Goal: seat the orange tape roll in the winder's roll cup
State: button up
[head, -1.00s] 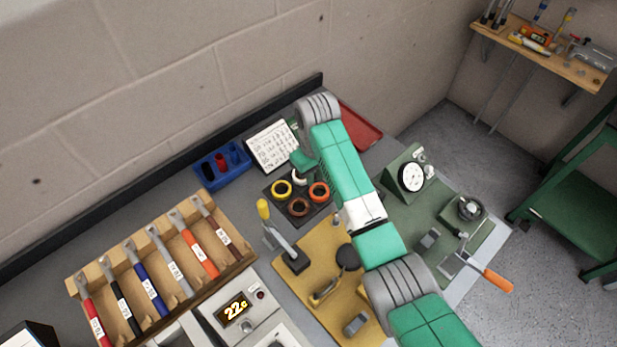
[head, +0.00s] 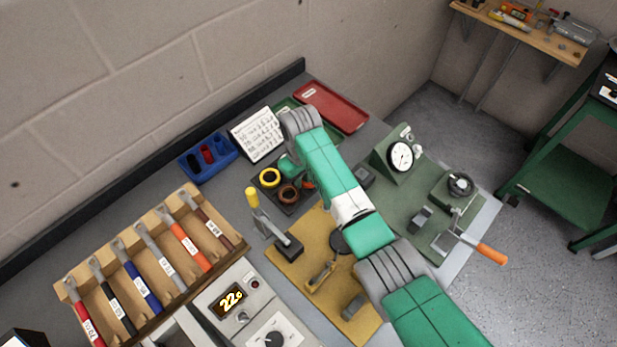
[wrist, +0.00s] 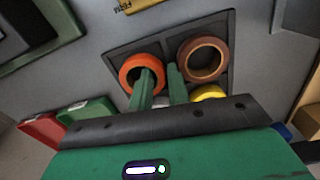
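The orange tape roll (wrist: 126,77) sits in a dark divided tray (wrist: 220,20) in the wrist view. In the head view only a sliver of the orange roll (head: 308,184) shows beside my arm. My gripper (wrist: 160,70) is open at the roll; the left finger overlaps its hole and the right finger is just outside its right edge. I see no clear grip, and finger depth is hard to judge. A round grey cup-like fixture (head: 460,186) stands on the green plate (head: 410,240), probably the winder's roll cup.
Brown (wrist: 189,62) and yellow (wrist: 208,92) rolls share the tray. A yellow board (head: 290,267) with tools, a yellow-handled lever (head: 252,198), a dial gauge (head: 401,156) and an orange-handled lever (head: 491,254) stand nearby. A red tray (head: 330,106) lies behind.

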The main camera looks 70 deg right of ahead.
grip_shut()
jog(key=shift+r, duration=0.1)
notch_tip(320, 180, up, 10)
jog(key=p, duration=0.1)
jog(key=shift+p, duration=0.4)
jog(key=w+a+r+p, duration=0.7)
jog(key=a+r+p, duration=0.3)
jog(key=a, duration=0.2)
jog(key=a+r+n+p, duration=0.1)
jog(key=a+p, duration=0.2)
jog(key=a, duration=0.8)
jog(key=a+r+n+p, duration=0.1)
jog(key=a+p, duration=0.3)
jog(key=a, duration=0.6)
jog(key=s+a+r+n+p, duration=0.1)
jog(key=a+n+p, duration=0.2)
jog(key=a, duration=0.8)
jog(key=shift+a+p, duration=0.35)
jog(key=shift+p, duration=0.35)
